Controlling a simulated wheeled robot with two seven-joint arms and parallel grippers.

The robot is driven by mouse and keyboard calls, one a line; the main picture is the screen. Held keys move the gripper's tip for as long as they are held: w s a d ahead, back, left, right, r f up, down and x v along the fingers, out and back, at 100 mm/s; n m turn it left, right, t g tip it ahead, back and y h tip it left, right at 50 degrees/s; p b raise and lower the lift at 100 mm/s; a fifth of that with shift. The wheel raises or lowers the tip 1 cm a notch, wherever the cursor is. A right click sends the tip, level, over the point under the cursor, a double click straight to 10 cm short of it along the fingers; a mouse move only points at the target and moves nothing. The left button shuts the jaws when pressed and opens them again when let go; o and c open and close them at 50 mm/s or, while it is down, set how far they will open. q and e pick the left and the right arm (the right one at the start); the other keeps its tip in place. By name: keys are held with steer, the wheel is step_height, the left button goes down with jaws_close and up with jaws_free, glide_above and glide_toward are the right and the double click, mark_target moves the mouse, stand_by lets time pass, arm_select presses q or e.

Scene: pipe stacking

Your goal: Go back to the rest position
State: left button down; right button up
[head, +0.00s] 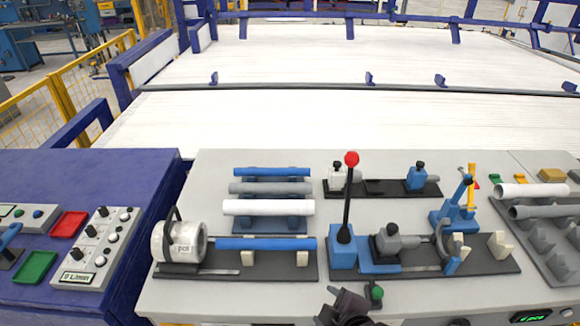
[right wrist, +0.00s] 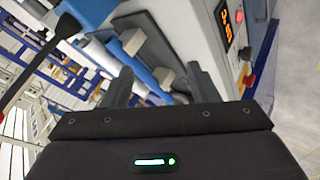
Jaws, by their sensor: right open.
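My right gripper (head: 345,306) is at the bottom middle of the head view, in front of the table's front edge. It is open, and I see no pipe in it. My left gripper is not in view. A blue pipe (head: 272,171), a grey pipe (head: 270,187) and a white pipe (head: 268,207) lie in a rack on the table. Another blue pipe (head: 265,243) lies in the fixture in front of them, beside a white cylindrical part (head: 180,243). A white pipe (head: 533,190) and a grey pipe (head: 545,211) lie on the right rack.
A lever with a red knob (head: 351,159) stands upright just beyond my right gripper. A clamp fixture (head: 395,243) is to its right. The blue table (head: 75,180) at left holds a red tray (head: 69,225), a green tray (head: 36,267) and a control box.

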steer(key=s+d+r+m+g+h, duration=0.25)
steer(key=s+d+m+g, duration=0.25)
steer(key=s+d+m, duration=0.5)
step_height(320, 180, down, 33)
steer(key=s+d+m+g, duration=0.1)
steer(key=d+m+g, duration=0.1)
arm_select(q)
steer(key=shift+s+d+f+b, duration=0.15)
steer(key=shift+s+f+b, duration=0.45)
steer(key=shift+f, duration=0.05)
arm_select(e)
steer(key=s+d+f, duration=0.3)
steer(key=s+f, duration=1.3)
steer(key=s, duration=0.3)
steer(key=shift+f+n+g+h, duration=0.3)
steer(key=shift+f+g+h, duration=0.05)
steer(key=shift+f+g, duration=0.05)
